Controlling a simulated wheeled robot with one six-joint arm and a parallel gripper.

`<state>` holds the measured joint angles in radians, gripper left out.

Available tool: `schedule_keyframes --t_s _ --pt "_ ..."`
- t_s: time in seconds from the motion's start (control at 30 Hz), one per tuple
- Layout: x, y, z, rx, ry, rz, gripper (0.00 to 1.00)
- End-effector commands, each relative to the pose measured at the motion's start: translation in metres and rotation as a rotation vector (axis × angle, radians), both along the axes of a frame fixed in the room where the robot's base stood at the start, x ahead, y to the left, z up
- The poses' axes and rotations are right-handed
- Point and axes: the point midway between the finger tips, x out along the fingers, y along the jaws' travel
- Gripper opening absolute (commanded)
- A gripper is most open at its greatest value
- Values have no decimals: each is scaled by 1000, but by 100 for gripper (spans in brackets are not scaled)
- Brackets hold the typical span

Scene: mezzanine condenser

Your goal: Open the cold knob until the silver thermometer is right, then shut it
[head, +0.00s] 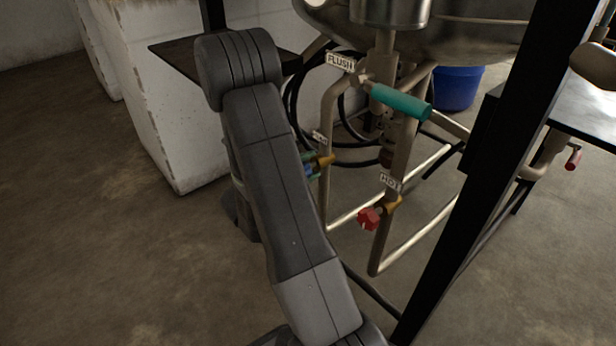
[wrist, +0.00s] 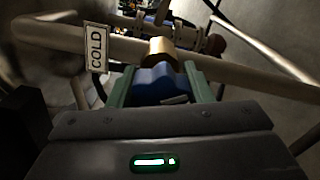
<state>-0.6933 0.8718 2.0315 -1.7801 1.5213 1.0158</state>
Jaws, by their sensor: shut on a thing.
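The blue cold knob (wrist: 158,84) sits on a brass valve body (wrist: 161,52) on a pipe, beside a tag reading COLD (wrist: 97,48). My gripper (wrist: 163,90) has its green fingers on both sides of the knob and is shut on it. In the head view the blue knob (head: 310,170) shows only in part, with my gripper (head: 312,165) around it and my arm covering much of that spot. The silver thermometer cannot be made out in either view.
A red knob (head: 369,218) under a HOT tag (head: 390,183) is on the right-hand pipe. A teal handle (head: 401,102) is by the FLUSH tag (head: 341,62). A black post (head: 490,160) stands at right. A blue bucket (head: 458,88) is behind. Floor at left is clear.

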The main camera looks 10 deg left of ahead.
Motion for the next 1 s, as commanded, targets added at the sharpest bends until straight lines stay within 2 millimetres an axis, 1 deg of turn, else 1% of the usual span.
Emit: schedule_keyframes --t_s 0.03,0.5,0.73,1.0 --pt "-1 0 -3 36 -26 -1 23" --pt "-1 -1 0 341 -262 -1 23" --pt "-1 -1 0 428 -330 0 23" --pt "-1 -1 -1 469 -362 0 23"
